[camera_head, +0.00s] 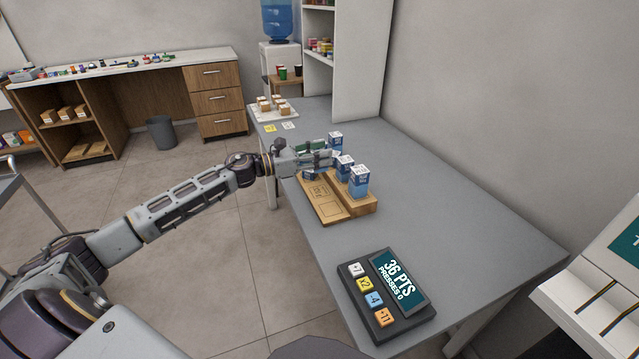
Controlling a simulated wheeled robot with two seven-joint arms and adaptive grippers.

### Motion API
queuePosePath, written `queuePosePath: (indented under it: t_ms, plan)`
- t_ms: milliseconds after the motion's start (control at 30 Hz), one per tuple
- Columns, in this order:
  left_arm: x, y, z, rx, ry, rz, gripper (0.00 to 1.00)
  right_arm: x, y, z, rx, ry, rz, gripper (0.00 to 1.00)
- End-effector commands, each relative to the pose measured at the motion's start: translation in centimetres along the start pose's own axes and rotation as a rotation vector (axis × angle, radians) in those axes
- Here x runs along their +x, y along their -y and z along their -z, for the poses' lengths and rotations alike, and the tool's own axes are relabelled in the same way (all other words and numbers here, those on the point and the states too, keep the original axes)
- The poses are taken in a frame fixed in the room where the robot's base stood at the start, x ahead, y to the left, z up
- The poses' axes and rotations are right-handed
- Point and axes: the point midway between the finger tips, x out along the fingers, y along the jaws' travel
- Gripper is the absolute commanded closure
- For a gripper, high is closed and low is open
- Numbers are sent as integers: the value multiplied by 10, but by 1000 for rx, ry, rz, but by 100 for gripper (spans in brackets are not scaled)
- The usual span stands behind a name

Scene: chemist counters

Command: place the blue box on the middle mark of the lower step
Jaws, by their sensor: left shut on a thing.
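A wooden two-step stand (362,208) sits on the grey counter. Its lower step (327,211) is on the left and carries dark outlined marks; the near one and part of another show. My left gripper (318,162) is over the far part of the lower step, shut on a blue box (310,175). My fingers mostly hide this box, and I cannot tell whether it touches the step. Two blue-and-white boxes (359,183) and (345,166) stand upright on the upper step. My right gripper is not in view.
Another blue-and-white box (335,139) shows beyond my gripper, near a partly hidden green thing (312,145). A button panel (385,294) reading 36 PTS is at the near end. A white tray of small boxes (274,110) is far. The counter's right side is clear.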

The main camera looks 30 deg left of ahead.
Motion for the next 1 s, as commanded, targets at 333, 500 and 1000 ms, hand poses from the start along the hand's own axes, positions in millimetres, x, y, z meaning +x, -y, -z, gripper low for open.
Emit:
queuePosePath:
  t_ms: [333, 500, 1000]
  plan:
    - [0, 0, 44, -3, 1, -1, 90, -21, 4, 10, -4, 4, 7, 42]
    - [0, 0, 47, 1, 0, 0, 90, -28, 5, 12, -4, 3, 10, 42]
    - [0, 0, 69, -2, 0, -1, 90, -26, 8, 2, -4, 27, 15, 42]
